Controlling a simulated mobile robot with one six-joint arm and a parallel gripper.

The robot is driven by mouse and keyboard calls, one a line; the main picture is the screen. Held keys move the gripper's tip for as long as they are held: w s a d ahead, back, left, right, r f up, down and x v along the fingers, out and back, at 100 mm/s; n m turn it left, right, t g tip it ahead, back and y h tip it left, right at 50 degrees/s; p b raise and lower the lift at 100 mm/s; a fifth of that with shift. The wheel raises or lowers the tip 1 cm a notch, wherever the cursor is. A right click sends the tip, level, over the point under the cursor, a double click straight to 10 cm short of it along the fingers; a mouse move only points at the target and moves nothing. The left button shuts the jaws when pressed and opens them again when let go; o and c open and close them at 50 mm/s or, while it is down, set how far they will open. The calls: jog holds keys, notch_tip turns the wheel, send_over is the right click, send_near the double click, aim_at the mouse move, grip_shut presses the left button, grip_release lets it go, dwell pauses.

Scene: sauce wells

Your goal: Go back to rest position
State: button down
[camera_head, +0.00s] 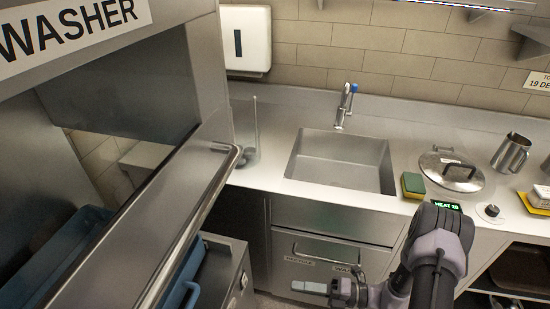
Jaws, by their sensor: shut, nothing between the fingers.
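My arm (435,262) reaches in at the lower right of the head view. My gripper (312,288) is at its end, low in front of the steel cabinet drawer (325,252). It points to the left and is shut, with nothing held. It appears apart from the drawer front, though the exact gap cannot be told.
A washer (150,220) with a raised hood and blue racks fills the left. A sink (342,160) is set in the counter behind my gripper.

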jog(key=s+a+r+n+g+h, duration=0.2)
jog(key=r+n+g+h, duration=0.15)
jog(key=r+n, duration=0.6)
jog(key=s+a+r+n+g+h, duration=0.1)
jog(key=s+r+n+g+h, duration=0.2)
jog(key=r+n, duration=0.65)
jog(key=s+d+r+n+t+h, duration=0.1)
jog(key=s+r+n+t+h, duration=0.3)
jog(key=r+n, duration=0.3)
jog(key=s+r+n+t+h, duration=0.3)
jog(key=s+r+n+h, duration=0.1)
jog(key=r+n, duration=0.3)
jog(key=shift+d+r+n+t+h, duration=0.2)
jog(key=shift+d+n+t+h, duration=0.1)
jog(key=shift+d+t+h, duration=0.1)
jog(key=shift+s, duration=0.1)
